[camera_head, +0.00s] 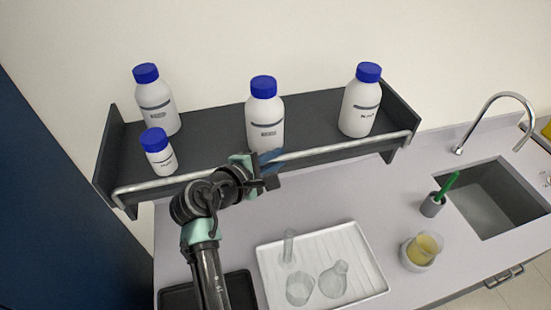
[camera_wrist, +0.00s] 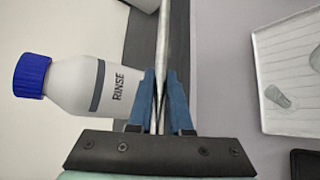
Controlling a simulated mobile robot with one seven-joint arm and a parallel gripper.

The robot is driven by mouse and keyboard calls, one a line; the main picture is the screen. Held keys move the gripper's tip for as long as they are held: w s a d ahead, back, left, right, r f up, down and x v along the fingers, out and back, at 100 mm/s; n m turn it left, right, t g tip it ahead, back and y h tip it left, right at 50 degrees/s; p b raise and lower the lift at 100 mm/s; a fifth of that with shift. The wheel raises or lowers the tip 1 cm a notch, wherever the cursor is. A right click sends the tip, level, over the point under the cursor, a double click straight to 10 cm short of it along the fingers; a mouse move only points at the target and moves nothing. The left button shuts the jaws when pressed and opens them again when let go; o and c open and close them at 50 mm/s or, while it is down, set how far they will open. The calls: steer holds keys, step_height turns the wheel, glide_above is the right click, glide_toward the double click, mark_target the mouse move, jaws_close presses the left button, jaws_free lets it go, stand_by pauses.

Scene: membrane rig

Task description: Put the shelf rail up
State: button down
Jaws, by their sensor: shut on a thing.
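The shelf rail (camera_head: 330,149) is a thin grey metal bar. It runs along the front of the dark wall shelf (camera_head: 210,115), between its two end panels, at about the height of the board's front edge. My gripper (camera_head: 268,160) is at the rail's middle, just in front of the middle bottle. In the wrist view the blue fingers of my gripper (camera_wrist: 160,88) are shut on the rail (camera_wrist: 163,35), which runs away between them.
White bottles with blue caps stand on the shelf: left (camera_head: 158,105), small front-left (camera_head: 160,158), middle (camera_head: 265,120) and right (camera_head: 361,105). The RINSE bottle (camera_wrist: 85,85) is close beside my fingers. Below are a white glassware tray (camera_head: 360,270), a beaker (camera_head: 425,248) and a sink (camera_head: 485,205).

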stand_by(0.4)
steer(key=c, duration=0.8)
jaws_free()
steer(key=shift+c, duration=0.2)
steer(key=shift+s+a+r+b, duration=0.15)
steer(key=shift+s+a+b, duration=0.2)
steer(key=shift+s, duration=0.1)
steer(key=b+v, duration=0.4)
steer(key=v, duration=0.7)
steer(key=shift+s+r, duration=0.2)
steer(key=shift+r, duration=0.2)
steer(key=shift+a, duration=0.15)
